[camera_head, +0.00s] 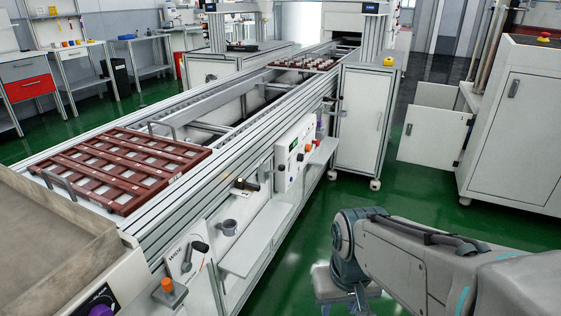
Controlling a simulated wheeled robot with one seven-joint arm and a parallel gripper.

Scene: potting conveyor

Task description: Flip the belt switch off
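A white panel (187,262) with a black lever handle is on the near side of the conveyor, low at the front. Its lettering is too small to read surely. A white control box (294,152) with small knobs and a green display is mounted farther along the same side. I cannot tell surely which of these carries the belt switch, or its position. My arm reaches in from the lower right and bends at a dark teal joint, well to the right of both and apart from them. My gripper's fingers cannot be made out.
A conveyor (237,133) runs from front left to back, carrying a dark red tray (122,190) and a farther filled tray (305,62). A grey cup (228,227) and a shelf (256,243) are on its side.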

